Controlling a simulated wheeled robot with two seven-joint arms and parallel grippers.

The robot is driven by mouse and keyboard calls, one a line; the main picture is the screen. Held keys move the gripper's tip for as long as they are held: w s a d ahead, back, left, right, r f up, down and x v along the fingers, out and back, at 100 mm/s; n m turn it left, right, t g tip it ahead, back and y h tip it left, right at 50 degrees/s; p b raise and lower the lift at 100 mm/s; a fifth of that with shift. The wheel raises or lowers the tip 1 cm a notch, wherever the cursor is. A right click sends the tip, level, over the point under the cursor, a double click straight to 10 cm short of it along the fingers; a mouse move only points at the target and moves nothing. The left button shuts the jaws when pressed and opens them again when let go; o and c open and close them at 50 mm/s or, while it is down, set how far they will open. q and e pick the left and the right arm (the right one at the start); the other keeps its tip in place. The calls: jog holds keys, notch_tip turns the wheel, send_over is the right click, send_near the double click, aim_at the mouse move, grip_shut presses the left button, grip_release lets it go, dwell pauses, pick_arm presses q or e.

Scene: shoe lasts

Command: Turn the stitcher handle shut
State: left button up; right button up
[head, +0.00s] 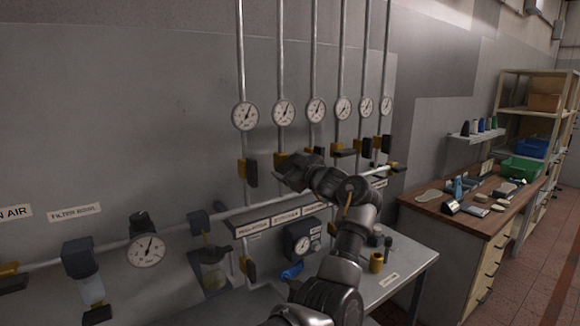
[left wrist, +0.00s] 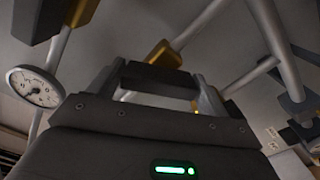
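My left gripper (head: 289,173) is up at the row of valves on the wall pipes, by the second pipe from the left. In the left wrist view its two fingers (left wrist: 157,90) stand apart. A dark valve handle (left wrist: 158,78) lies crosswise between them, with a yellow valve body (left wrist: 165,54) behind it. I cannot tell whether the fingers touch the handle. In the head view a yellow valve part (head: 281,158) shows just above the gripper, and the gripper hides much of this valve. The labels below are too small to read surely. My right gripper is not in view.
The neighbouring valve handle (head: 250,173) hangs down on the left pipe. Other valves (head: 343,151) sit close on the right. Round gauges (head: 284,112) are above. A horizontal pipe (head: 262,205) runs below. A grey bench (head: 413,262) and a wooden-topped bench (head: 440,208) stand to the right.

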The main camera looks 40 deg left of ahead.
pick_arm(q)
jog(key=c, duration=0.5)
jog(key=shift+c, duration=0.2)
jog(key=m+p, duration=0.3)
jog(key=shift+r, duration=0.2)
jog(key=shift+f+m+p, duration=0.15)
jog(key=shift+m+p, duration=1.25)
jog(key=o, duration=1)
